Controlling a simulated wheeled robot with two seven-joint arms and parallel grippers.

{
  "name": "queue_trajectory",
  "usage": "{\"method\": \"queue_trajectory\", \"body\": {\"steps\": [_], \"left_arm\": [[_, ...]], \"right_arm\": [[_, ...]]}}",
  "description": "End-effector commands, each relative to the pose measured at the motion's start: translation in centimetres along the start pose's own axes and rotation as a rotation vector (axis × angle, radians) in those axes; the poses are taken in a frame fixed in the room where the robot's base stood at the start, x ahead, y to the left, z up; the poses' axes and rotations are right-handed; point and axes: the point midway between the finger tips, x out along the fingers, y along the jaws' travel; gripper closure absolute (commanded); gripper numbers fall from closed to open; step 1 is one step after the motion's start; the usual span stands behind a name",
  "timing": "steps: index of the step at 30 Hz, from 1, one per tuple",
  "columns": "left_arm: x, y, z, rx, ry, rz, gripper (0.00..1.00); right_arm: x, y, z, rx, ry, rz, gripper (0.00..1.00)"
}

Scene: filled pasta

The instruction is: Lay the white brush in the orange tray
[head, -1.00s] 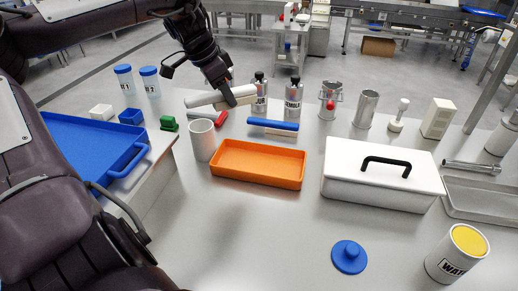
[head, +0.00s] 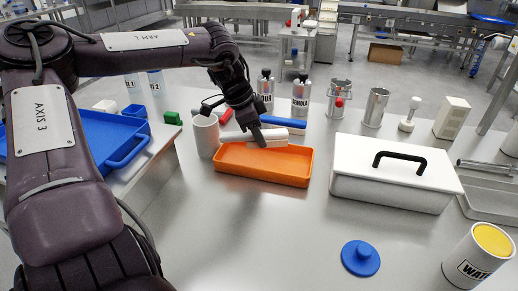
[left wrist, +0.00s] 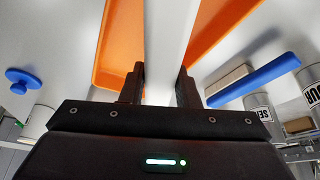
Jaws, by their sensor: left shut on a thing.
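The white brush (head: 270,138) is held in my left gripper (head: 257,138), at the back part of the orange tray (head: 255,168). In the left wrist view the white brush (left wrist: 168,40) runs between the two fingers (left wrist: 158,86) of my left gripper and away over the orange tray (left wrist: 122,45), whose floor shows on both sides of it. The tray lies flat on the table and looks empty. I cannot tell whether the brush touches the tray. Part of the brush is hidden by the gripper. My right gripper is not in view.
A white mug (head: 205,134) stands close at the tray's left. A blue brush (head: 284,123) lies just behind the tray. A white lidded box (head: 395,178) with a black handle stands to the right. The table in front of the tray is clear up to a blue lid (head: 360,258).

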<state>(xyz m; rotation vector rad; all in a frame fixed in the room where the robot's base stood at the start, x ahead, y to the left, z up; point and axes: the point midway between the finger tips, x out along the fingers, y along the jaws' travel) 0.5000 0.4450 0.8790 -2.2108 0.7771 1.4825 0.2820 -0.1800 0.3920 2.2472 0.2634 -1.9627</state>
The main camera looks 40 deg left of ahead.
Motion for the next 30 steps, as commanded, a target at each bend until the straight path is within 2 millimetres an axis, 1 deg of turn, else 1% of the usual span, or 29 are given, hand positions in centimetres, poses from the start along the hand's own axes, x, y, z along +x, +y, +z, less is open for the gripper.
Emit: {"method": "queue_trajectory", "body": {"steps": [1, 8, 12, 14, 18, 27, 28, 30], "left_arm": [[0.6, 0.0, 0.2, 0.0, 0.001, 0.001, 0.9], [2.2, 0.0, 0.9, -0.001, 0.0, 0.0, 0.9], [4.2, 0.0, 1.8, -0.001, -0.001, 0.002, 0.9], [4.9, 0.0, 2.1, -0.001, -0.001, 0.001, 0.9], [5.1, -0.1, 2.0, 0.001, 0.002, -0.002, 0.9], [5.3, -0.1, 2.2, 0.0, 0.001, -0.001, 0.9], [5.3, -0.1, 2.2, 0.0, 0.001, -0.001, 0.7], [5.3, -0.1, 2.2, 0.0, 0.001, -0.001, 0.61]], "right_arm": [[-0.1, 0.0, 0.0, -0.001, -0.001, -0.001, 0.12], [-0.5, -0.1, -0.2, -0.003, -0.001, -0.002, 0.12], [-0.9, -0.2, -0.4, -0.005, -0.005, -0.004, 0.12], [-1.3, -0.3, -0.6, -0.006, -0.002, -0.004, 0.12], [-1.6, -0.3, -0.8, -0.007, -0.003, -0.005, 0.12], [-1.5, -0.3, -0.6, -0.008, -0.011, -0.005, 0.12], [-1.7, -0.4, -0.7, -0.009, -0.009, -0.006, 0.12], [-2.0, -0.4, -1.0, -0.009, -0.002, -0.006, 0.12]]}}
